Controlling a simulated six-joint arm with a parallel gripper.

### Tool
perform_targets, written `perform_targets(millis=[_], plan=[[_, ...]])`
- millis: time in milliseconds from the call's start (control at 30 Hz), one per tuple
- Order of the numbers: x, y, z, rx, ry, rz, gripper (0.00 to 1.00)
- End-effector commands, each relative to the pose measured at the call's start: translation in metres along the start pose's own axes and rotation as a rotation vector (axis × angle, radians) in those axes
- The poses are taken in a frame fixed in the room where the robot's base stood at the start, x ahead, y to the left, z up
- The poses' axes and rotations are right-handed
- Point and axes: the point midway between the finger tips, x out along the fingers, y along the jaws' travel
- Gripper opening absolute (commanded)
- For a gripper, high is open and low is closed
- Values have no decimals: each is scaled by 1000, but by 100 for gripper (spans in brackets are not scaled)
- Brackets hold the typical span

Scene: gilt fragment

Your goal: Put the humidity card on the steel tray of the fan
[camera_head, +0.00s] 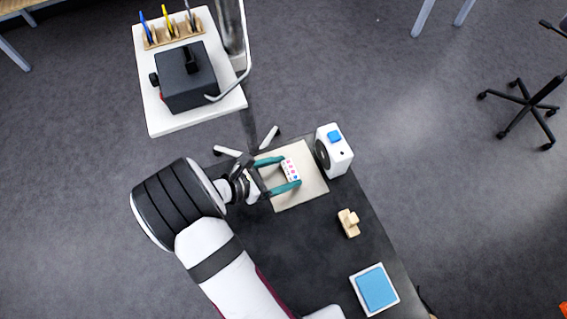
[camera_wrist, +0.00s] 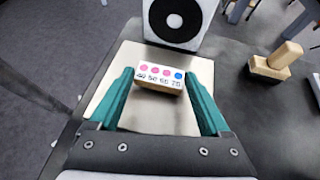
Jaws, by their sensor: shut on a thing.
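The humidity card (camera_head: 290,170) is a small white block with pink and blue dots and printed numbers on its face. It also shows in the wrist view (camera_wrist: 160,76). My gripper (camera_head: 291,172) has its two teal fingers on either side of the card and is shut on it. The card is over the pale steel tray (camera_head: 311,190); I cannot tell whether it touches the tray. In the wrist view the tray (camera_wrist: 150,115) shows between and around the fingers. The fan (camera_head: 340,150), a white box with a round black front and a blue top button, stands at the tray's far edge.
A wooden block piece (camera_head: 348,223) and a white-edged blue pad (camera_head: 375,289) lie on the dark table to the right of the tray. A separate white stand (camera_head: 165,122) holds a dark box (camera_head: 188,80) and a pen rack (camera_head: 172,34).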

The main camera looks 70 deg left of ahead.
Motion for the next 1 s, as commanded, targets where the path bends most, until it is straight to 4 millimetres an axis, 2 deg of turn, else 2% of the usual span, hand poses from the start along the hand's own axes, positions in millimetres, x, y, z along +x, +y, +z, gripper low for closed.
perform_targets(millis=[67, 367, 400, 500, 767, 867, 1000], plan=[[4, 0, -6, 1, 0, 1, 29], [5, 0, -8, 1, 1, 1, 29], [5, 0, -8, 1, 1, 1, 86], [5, 0, -8, 2, 1, 1, 100], [0, 0, -6, 2, 0, 2, 100], [-22, 1, -6, 1, 1, 6, 100], [-64, 1, -6, 2, 1, 7, 100]])
